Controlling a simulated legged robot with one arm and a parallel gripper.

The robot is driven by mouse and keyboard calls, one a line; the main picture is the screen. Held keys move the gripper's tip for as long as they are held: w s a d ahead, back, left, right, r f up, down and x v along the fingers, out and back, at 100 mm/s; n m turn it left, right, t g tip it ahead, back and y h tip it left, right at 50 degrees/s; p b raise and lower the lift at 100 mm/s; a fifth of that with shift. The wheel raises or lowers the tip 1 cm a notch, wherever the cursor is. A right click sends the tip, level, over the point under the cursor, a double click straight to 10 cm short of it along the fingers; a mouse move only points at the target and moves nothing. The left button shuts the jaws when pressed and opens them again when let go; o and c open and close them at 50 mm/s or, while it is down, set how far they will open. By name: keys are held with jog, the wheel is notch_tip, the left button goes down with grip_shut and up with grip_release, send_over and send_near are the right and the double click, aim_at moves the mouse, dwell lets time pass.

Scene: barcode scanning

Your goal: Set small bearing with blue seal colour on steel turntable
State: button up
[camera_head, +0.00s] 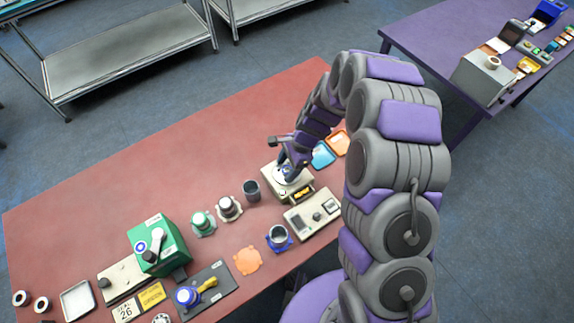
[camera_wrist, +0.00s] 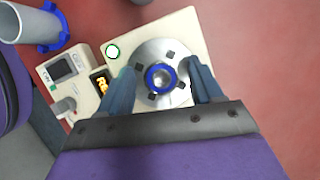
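The steel turntable (camera_wrist: 148,94) is a round metal disc on a cream base unit (camera_wrist: 190,30). The small bearing with the blue seal (camera_wrist: 160,77) lies near the middle of the disc, among small dark square pads. My gripper (camera_wrist: 161,68) is open above it, one finger on each side, with a visible gap to the bearing on both sides. In the head view my gripper (camera_head: 285,166) reaches down over the turntable unit (camera_head: 272,188), hiding part of the disc. The bearing is too small to tell clearly there.
A cream device with a screen (camera_head: 312,213) stands close in front of the turntable unit. A dark cup (camera_head: 252,190), a blue-based cup (camera_head: 279,236) and a green box (camera_head: 170,243) stand left. Blue (camera_head: 323,155) and orange (camera_head: 339,143) trays lie behind.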

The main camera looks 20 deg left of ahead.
jog(key=p+v, duration=0.2)
jog(key=v, duration=1)
jog(key=s+d+r+n+h, duration=0.1)
jog(key=s+d+r+n, duration=0.4)
jog(key=s+d+r, duration=0.7)
jog(key=s+d+r+n+h, duration=0.1)
jog(key=s+d+r+n, duration=0.1)
jog(key=s+d, duration=0.3)
jog(key=s+d+r+n+t+h, duration=0.1)
jog(key=s+d+r+n, duration=0.2)
jog(key=s, duration=0.9)
jog(key=d+r, duration=0.1)
jog(key=d, duration=0.2)
jog(key=shift+s+r+h, duration=0.3)
jog(key=shift+s+r, duration=0.05)
